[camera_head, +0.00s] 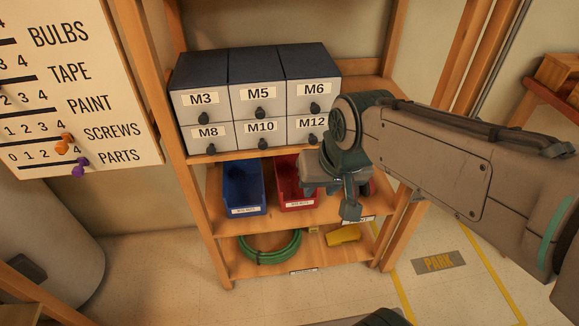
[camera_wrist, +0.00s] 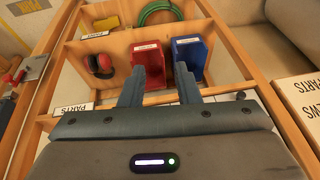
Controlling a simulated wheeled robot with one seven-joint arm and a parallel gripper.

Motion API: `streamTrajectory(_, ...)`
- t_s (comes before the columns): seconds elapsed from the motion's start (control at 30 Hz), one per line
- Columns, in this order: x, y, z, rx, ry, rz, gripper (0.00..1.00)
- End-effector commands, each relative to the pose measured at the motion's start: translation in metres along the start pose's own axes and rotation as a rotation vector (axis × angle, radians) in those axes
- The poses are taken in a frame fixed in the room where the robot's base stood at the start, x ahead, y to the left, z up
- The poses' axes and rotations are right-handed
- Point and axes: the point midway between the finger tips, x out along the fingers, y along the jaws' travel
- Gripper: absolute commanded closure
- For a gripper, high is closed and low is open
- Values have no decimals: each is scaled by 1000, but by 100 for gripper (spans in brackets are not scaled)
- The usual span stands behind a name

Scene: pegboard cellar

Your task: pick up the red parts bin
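The red parts bin (camera_head: 291,184) stands on the middle shelf, a pale label on its front. My gripper hides its right part in the head view. In the wrist view the red bin (camera_wrist: 150,68) shows just past the left finger. My gripper (camera_wrist: 159,82) is open and empty, its two fingers apart. The fingertips lie between the red bin and the blue bin in that view, and no contact is clear. In the head view my gripper (camera_head: 335,195) hangs at the shelf front, over the red bin's right side.
A blue bin (camera_head: 243,187) stands left of the red one. Red earmuffs (camera_wrist: 102,65) sit on the other side. A drawer cabinet (camera_head: 258,98) is on the shelf above. A green hose coil (camera_head: 268,250) and a yellow object (camera_head: 343,235) lie below. Wooden posts (camera_head: 390,240) frame the shelf.

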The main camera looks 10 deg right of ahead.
Motion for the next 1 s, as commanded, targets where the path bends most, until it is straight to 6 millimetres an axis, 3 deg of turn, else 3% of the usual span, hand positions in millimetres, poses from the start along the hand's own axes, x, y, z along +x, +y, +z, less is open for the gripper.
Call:
streamTrajectory(0.03,14,2,-1,-22,24,-11,71)
streamTrajectory(0.37,42,34,-38,-91,160,-61,71)
streamTrajectory(0.57,78,64,-64,-95,204,-87,71)
streamTrajectory(0.77,138,96,-92,-80,212,-98,71)
streamTrajectory(1.0,243,128,-127,-54,177,-71,71)
